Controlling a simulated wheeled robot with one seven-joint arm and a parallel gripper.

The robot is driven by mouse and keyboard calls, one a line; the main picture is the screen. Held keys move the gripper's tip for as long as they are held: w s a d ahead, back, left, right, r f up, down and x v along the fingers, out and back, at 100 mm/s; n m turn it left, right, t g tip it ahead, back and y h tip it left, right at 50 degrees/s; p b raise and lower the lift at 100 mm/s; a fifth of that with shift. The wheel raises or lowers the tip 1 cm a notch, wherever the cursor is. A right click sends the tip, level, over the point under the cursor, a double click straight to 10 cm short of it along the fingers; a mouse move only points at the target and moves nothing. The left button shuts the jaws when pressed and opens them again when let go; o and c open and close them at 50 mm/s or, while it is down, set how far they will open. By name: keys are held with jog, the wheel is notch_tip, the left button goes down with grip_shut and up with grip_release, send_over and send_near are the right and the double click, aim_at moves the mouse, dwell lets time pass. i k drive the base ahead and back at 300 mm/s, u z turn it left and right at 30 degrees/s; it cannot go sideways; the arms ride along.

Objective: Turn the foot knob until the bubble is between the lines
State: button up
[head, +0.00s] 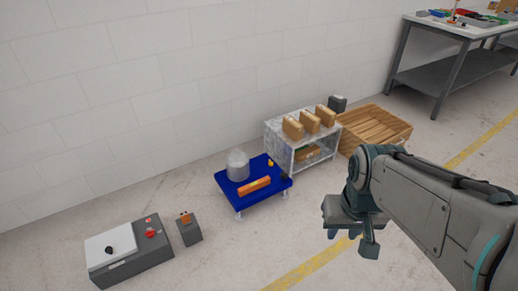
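A low blue platform (229,191) stands on pale feet on the floor near the middle. An orange bar (254,186), which looks like a spirit level, lies on its front part. A bubble or lines on it are too small to make out. A dark knob-like piece (286,177) sits at the platform's right corner. I cannot tell whether it is the foot knob. A pale translucent cylinder (238,165) and a small orange-yellow piece (270,162) are also on the platform. My gripper (350,240) hangs to the right of the platform, apart from it, with its finger opening unclear.
A grey control box (128,270) with knobs and a smaller grey box (188,231) stand at lower left. A shelf (283,143) with several tan blocks and a wooden crate (383,140) stand behind. Floor in front of the platform is clear.

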aim_at(284, 175)
jog(key=k, duration=0.25)
jog(key=u, duration=0.95)
jog(key=i, duration=1.7)
jog(key=z, duration=0.8)
jog(key=i, duration=0.5)
jog(key=z, duration=0.3)
